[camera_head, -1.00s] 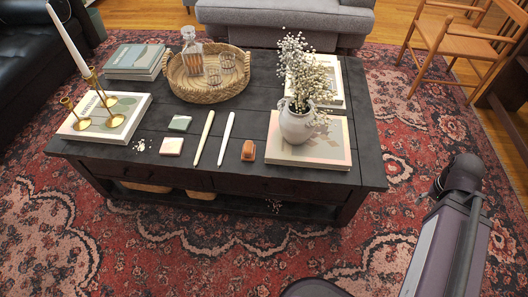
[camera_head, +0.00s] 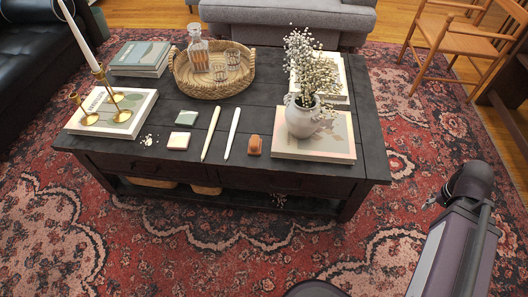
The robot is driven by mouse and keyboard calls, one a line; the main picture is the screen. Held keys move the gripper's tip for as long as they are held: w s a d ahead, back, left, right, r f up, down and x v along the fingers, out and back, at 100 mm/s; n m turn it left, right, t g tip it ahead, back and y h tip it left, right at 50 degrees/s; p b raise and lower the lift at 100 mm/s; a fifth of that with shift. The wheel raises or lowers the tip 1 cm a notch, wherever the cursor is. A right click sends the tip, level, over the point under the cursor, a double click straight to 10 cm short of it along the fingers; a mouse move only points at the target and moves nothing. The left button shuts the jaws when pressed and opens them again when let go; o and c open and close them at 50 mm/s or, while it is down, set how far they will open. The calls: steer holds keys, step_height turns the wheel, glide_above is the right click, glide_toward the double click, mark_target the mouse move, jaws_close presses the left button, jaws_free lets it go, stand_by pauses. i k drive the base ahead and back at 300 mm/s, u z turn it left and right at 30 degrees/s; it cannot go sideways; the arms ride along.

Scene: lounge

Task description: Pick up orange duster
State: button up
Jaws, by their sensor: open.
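The orange duster (camera_head: 254,146) is a small orange-brown block-like thing on the dark coffee table (camera_head: 235,175). It lies near the table's front edge, between a white candle and the book under the vase. My arm is at the right, over the rug. A small part of my gripper (camera_head: 432,200) shows beside the dark wrist joint, well to the right of the table and apart from the duster. Its fingers are mostly hidden, and nothing is seen held in it.
Two taper candles (camera_head: 211,134) lie left of the duster, with two small square coasters (camera_head: 179,141) beyond. A vase of dried flowers (camera_head: 303,116) stands on a book (camera_head: 335,147) to its right. A wicker tray (camera_head: 214,91) holds a decanter and glasses. A wooden chair (camera_head: 460,45) stands behind right.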

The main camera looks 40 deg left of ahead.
mark_target(255, 143)
steer(key=k, duration=1.75)
steer(key=u, duration=1.1)
steer(key=i, duration=1)
steer(key=z, duration=0.1)
